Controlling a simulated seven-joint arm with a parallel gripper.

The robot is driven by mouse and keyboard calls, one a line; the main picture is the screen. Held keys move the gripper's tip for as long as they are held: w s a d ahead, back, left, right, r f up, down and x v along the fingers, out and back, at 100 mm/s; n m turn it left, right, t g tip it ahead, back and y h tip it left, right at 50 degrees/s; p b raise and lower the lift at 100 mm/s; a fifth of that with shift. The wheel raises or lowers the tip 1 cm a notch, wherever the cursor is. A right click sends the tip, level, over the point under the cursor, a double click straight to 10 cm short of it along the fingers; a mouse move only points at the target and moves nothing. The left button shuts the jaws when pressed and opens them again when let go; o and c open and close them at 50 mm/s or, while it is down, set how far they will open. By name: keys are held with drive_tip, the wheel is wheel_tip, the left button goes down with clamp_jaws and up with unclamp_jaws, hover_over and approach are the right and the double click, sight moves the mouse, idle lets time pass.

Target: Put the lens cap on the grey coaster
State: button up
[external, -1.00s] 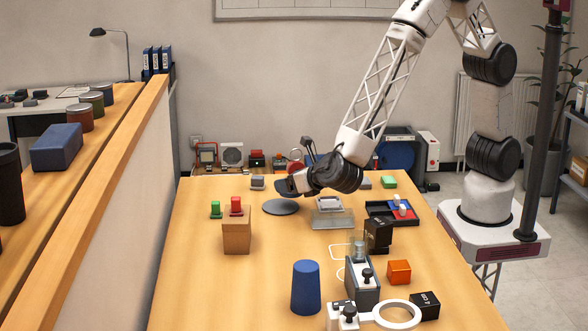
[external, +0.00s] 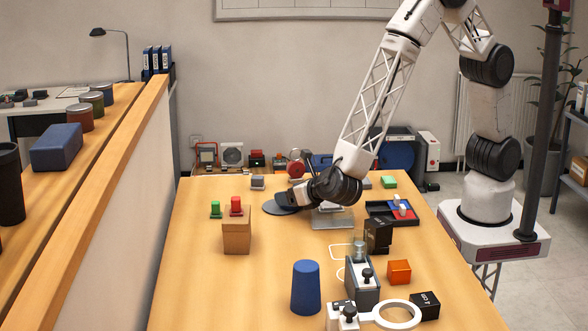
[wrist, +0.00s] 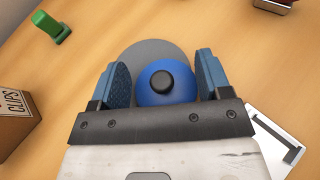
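The lens cap (wrist: 178,94), a blue round piece with a black knob on top, sits between my fingers in the wrist view. The grey coaster (wrist: 150,50) is a flat disc directly beneath and beyond the cap. In the external view my gripper (external: 288,197) is low over the coaster (external: 272,208). The cap cannot be made out there, and whether it touches the coaster is unclear.
A tan box (external: 237,236) with a red piece on top and a green piece (external: 215,209) stand left of the coaster. A pale tray (external: 333,221) lies close to its right. A blue cup (external: 306,288) and lens fixtures stand nearer the front.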

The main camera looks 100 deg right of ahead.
drive_tip(key=o, duration=0.4)
drive_tip(key=shift+o, duration=0.2)
drive_tip(key=shift+r, duration=0.15)
drive_tip(key=shift+v, duration=6)
